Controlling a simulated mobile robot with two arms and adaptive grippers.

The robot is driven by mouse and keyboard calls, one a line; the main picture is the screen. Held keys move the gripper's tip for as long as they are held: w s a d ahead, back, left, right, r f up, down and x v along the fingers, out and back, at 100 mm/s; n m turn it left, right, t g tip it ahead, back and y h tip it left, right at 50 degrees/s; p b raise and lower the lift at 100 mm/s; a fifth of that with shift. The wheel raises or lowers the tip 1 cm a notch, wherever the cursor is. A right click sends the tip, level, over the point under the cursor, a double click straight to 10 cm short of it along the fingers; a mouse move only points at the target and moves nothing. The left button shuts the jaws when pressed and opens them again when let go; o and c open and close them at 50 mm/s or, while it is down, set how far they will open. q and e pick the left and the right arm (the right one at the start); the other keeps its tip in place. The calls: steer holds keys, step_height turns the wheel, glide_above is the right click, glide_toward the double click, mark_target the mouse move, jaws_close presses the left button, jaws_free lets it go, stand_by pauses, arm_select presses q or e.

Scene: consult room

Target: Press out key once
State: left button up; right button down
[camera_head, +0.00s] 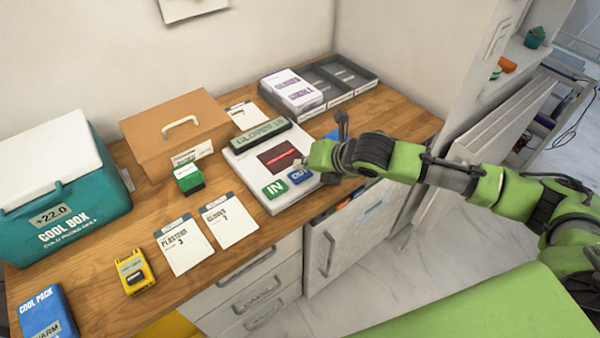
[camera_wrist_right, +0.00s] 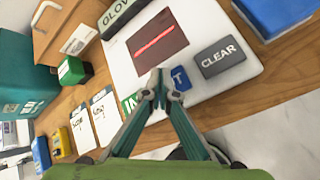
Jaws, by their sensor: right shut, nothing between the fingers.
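The white counter device (camera_head: 290,203) lies on the wooden counter, with a green IN key (camera_head: 275,188) and a blue OUT key (camera_head: 298,176) at its front edge. In the right wrist view the blue key (camera_wrist_right: 181,78) shows only its last letter, the rest hidden behind my fingers. A grey CLEAR key (camera_wrist_right: 217,57) is beside it; my arm hides it in the head view. My right gripper (camera_wrist_right: 158,74) is shut and empty. Its fingertips appear over the device beside the blue key; whether they touch it I cannot tell. My left gripper is out of view.
The device has a dark screen (camera_head: 279,157) with a red line and a green label bar (camera_head: 260,133). A glove box (camera_head: 293,90), a dark tray (camera_head: 350,76), a brown case (camera_head: 175,128), a teal cool box (camera_head: 75,205) and cards (camera_head: 185,246) share the counter.

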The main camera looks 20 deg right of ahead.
mark_target(303, 175)
stand_by(0.4)
steer(key=shift+f, duration=0.4)
steer(key=shift+f, duration=0.6)
stand_by(0.8)
steer(key=shift+s, duration=0.1)
steer(key=shift+r+p, duration=1)
steer(key=shift+p, duration=0.2)
step_height(303, 175, up, 5)
steer(key=p, duration=0.5)
steer(key=shift+r+p, duration=0.1)
steer(key=shift+p, duration=0.25)
